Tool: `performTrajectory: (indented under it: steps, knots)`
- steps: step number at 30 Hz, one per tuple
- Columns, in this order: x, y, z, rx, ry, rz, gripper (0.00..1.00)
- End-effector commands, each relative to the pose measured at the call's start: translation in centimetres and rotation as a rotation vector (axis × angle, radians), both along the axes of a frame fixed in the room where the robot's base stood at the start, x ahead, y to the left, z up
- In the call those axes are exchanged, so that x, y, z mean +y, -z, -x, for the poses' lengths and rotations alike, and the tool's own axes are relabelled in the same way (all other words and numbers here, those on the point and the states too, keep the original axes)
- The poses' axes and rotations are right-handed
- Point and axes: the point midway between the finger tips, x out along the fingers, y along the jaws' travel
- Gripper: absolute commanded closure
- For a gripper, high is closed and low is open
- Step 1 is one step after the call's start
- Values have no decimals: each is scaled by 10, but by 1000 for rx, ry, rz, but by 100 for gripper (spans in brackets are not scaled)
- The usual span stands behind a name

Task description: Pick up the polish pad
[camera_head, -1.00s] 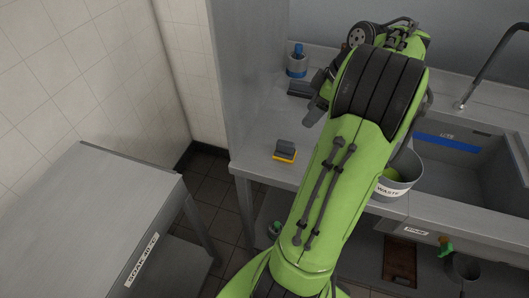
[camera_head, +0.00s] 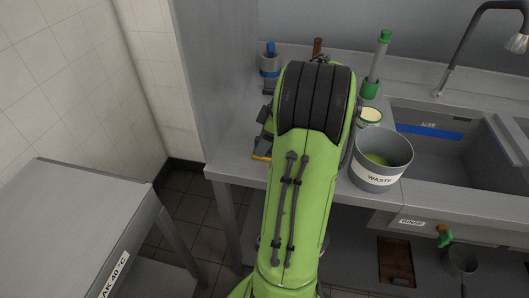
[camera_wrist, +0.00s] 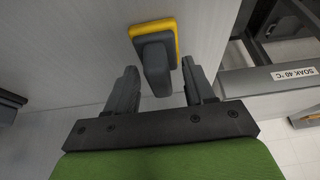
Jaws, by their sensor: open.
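The polish pad, with a grey handle and a yellow-edged base, shows in the wrist view (camera_wrist: 155,50). It lies on the grey counter, just beyond my fingertips. My gripper (camera_wrist: 158,82) is open, its two fingers apart, with the near end of the pad's grey handle in line with the gap between them. I cannot tell whether the fingers touch it. In the head view my green arm hides the gripper and most of the pad; only a bit of the pad's yellow edge (camera_head: 261,157) shows left of the arm.
A grey waste bucket (camera_head: 382,165) stands right of my arm, near the sink (camera_head: 440,125). A grey holder with a blue-topped item (camera_head: 270,65) and a green-handled brush (camera_head: 376,65) stand at the back. A soak unit (camera_head: 85,225) is at the left, across a floor gap.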

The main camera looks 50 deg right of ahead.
Motion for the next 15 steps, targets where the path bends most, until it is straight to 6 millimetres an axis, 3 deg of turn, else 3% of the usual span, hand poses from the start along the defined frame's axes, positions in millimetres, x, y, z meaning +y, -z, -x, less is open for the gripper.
performTrajectory:
  steps: [3,13,15]
  knots:
    - [0,-2,0,0,0,1,48]
    - [0,-2,0,0,0,1,99]
    - [0,-2,0,-1,0,0,100]
